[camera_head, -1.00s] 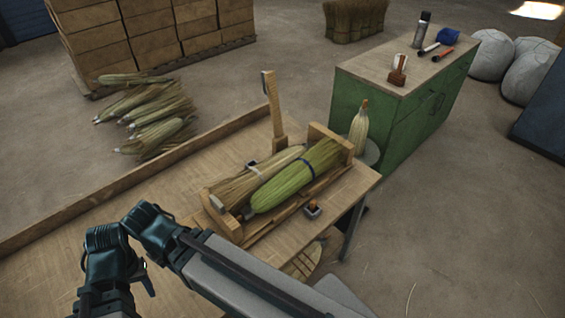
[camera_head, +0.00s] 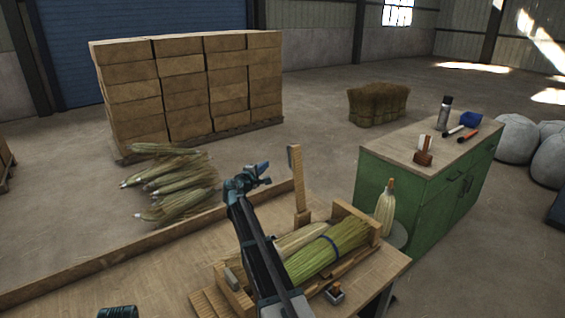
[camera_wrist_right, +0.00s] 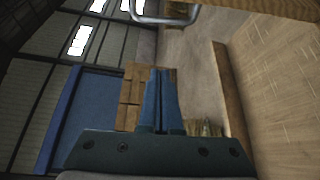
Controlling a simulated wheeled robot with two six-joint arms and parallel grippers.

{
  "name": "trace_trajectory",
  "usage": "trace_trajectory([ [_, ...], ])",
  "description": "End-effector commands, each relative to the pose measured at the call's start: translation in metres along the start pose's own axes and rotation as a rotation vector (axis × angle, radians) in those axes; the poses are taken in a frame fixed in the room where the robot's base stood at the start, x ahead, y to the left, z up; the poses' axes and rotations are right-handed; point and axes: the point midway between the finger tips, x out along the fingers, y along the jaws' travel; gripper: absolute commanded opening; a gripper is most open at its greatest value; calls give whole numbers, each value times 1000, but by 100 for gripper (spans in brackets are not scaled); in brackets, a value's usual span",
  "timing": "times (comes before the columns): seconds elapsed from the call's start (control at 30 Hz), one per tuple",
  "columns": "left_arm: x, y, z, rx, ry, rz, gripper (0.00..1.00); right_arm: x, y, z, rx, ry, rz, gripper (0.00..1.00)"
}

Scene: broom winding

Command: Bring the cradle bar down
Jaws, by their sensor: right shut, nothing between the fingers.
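The upright wooden bar (camera_head: 298,188), which I take to be the cradle bar, stands raised at the back edge of the wooden cradle (camera_head: 236,292).
A raised wooden edge (camera_head: 150,252) runs along the workbench's back. A small dark box (camera_head: 334,294) sits before the cradle. A green cabinet (camera_head: 420,205) with tools stands to the right. Broom bundles (camera_head: 170,185) and stacked boxes (camera_head: 190,88) lie beyond. The bench's left is mostly clear.

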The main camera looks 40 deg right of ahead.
Motion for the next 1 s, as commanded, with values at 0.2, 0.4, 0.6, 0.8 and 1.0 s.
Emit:
trace_trajectory([
  [0.2,0,0,0,0,0,0,50,7,2,1,-13,1,11,0],
  [0.4,3,0,0,0,0,0,50,34,2,0,-11,-1,10,0],
  [0.6,7,1,0,0,0,0,50,76,2,-1,-11,-2,9,0],
  [0.8,8,1,0,0,0,0,50,105,3,5,-10,-2,9,0],
  [1.0,3,0,0,0,0,0,50,92,4,30,-10,1,9,0],
])
